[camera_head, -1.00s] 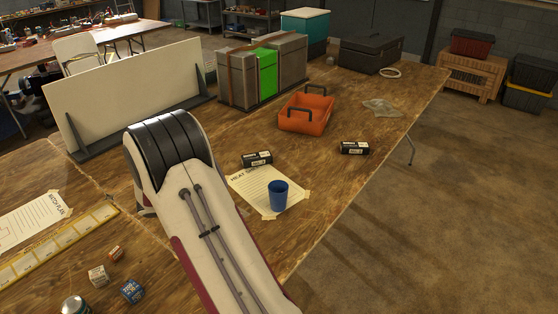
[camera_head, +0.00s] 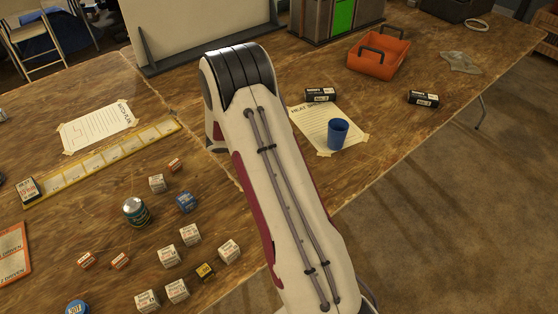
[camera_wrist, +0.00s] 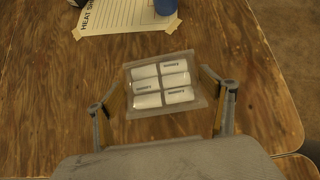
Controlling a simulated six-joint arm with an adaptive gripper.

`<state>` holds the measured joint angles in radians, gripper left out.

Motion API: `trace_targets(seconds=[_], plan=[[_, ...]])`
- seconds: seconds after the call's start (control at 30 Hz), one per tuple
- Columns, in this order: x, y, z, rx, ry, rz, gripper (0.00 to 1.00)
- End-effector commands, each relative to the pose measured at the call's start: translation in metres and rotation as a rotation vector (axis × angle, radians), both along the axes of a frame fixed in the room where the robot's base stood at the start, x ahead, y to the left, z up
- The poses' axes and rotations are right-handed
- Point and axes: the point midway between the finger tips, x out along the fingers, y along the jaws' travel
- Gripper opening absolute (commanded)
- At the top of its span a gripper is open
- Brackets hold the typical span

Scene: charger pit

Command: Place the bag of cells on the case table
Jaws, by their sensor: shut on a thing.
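The bag of cells (camera_wrist: 160,85) is a clear pouch with several white labelled cells, seen in the wrist view between my two fingertips. My gripper (camera_wrist: 162,92) is shut on it, one finger at each side, above brown wood. In the head view my own arm hides both gripper and bag. A long wooden table (camera_head: 400,135) reaches to the back right and carries cases; I take it as the case table. In the wrist view the heat sheet (camera_wrist: 115,14) and the blue cup (camera_wrist: 165,7) lie beyond the bag.
The blue cup (camera_head: 338,133) stands on the heat sheet (camera_head: 318,114). Two black packs (camera_head: 320,95) (camera_head: 423,99), an orange tray (camera_head: 378,57) and a clear bag (camera_head: 460,62) sit farther along. Small boxes and a can (camera_head: 136,211) crowd the left table.

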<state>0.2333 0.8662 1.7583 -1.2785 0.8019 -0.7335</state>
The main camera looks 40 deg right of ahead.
Motion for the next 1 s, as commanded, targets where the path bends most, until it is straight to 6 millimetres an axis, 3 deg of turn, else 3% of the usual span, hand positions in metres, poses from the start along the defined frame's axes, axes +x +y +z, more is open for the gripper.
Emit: trace_targets(seconds=[0.33,0.73,1.0], plan=[[0.000,0.000,-0.001,-0.001,-0.001,0.001,0.49],[0.000,0.000,-0.034,0.000,0.000,0.000,0.49],[0.000,0.000,-0.037,0.000,-0.001,0.000,0.49]])
